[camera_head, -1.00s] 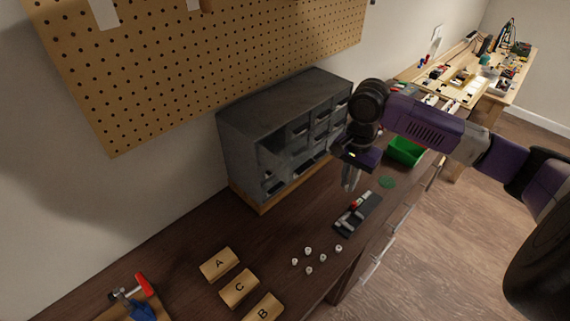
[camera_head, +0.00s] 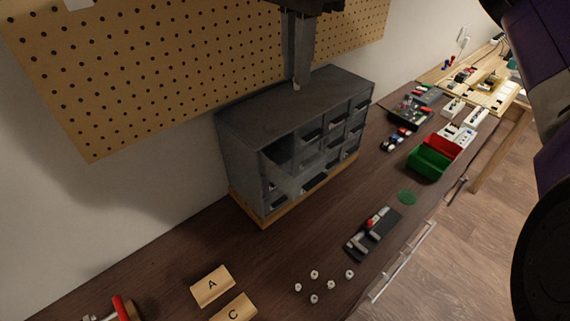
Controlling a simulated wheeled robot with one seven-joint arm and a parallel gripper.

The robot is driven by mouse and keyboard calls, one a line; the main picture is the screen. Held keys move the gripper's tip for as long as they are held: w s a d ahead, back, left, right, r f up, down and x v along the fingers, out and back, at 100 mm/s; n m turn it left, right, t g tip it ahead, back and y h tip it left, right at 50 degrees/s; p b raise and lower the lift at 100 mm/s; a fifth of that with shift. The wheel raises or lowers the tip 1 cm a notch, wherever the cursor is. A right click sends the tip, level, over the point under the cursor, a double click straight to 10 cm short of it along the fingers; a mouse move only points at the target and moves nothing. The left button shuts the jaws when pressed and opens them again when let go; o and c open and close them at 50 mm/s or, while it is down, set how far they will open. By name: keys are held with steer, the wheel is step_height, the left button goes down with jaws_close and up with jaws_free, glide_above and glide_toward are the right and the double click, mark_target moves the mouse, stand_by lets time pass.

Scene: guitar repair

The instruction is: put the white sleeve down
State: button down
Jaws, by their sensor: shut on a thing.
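My gripper (camera_head: 298,80) hangs down at the top of the view, its grey fingers closed together. A tiny pale thing (camera_head: 297,87) shows at the fingertips. It looks like the white sleeve, mostly hidden between the fingers. In the picture the fingertips overlap the top of the grey drawer cabinet (camera_head: 245,122); the gap between them is hard to judge. Several small white pieces (camera_head: 314,274) stand loosely grouped on the dark bench (camera_head: 265,275), well apart from my gripper.
Wooden blocks A (camera_head: 212,286) and C (camera_head: 234,310) lie at front left. A black fixture with a red knob (camera_head: 373,234), a green disc (camera_head: 406,197), a green bin (camera_head: 430,163) and a red bin (camera_head: 443,146) lie to the right. A pegboard (camera_head: 180,70) is behind.

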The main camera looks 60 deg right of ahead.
steer(key=shift+s+f, duration=0.1)
steer(key=shift+s, duration=0.1)
steer(key=shift+f+m, duration=0.3)
step_height(320, 180, down, 19)
steer(key=shift+f+p, duration=0.15)
steer(key=shift+p, duration=0.45)
steer(key=shift+f, duration=0.15)
steer(key=c, duration=1.5)
jaws_free()
step_height(320, 180, up, 12)
steer(key=shift+r+b, duration=0.2)
steer(key=shift+b, duration=0.35)
